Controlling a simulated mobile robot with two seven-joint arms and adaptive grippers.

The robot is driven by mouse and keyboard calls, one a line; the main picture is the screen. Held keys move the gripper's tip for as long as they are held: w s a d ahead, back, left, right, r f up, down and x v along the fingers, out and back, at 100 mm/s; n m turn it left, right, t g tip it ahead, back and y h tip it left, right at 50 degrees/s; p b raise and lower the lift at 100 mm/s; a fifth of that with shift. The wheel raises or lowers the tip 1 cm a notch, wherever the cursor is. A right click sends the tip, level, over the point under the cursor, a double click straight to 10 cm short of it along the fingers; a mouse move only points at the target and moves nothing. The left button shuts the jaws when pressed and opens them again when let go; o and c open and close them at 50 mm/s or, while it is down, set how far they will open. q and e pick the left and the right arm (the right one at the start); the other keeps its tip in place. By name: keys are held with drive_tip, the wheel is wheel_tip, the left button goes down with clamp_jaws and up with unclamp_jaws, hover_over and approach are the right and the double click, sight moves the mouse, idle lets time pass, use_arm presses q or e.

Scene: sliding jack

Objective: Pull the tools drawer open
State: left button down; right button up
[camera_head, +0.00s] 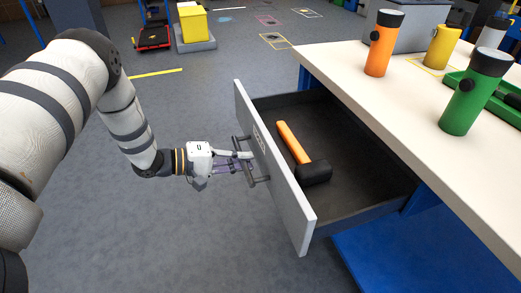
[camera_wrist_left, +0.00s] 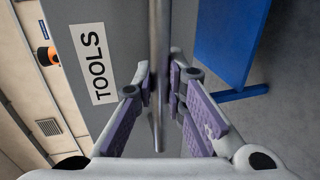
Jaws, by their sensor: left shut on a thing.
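The tools drawer (camera_head: 280,185) stands well out from under the workbench, its grey front facing my left arm. A hammer (camera_head: 296,148) with an orange handle and black head lies inside it. My left gripper (camera_head: 243,161) is shut on the drawer's bar handle (camera_head: 262,179) on the front's outer face. In the left wrist view, the handle bar (camera_wrist_left: 158,70) runs between the purple finger pads (camera_wrist_left: 160,95), beside the white TOOLS label (camera_wrist_left: 92,62). My right gripper is in neither view.
The grey floor around the drawer's front is clear.

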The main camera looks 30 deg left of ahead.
use_arm(q)
drive_tip(key=shift+s+a, duration=0.6)
drive_tip(key=shift+s, duration=0.3)
drive_tip(key=c, duration=1.6)
unclamp_jaws()
drive_tip(key=v, duration=1.2)
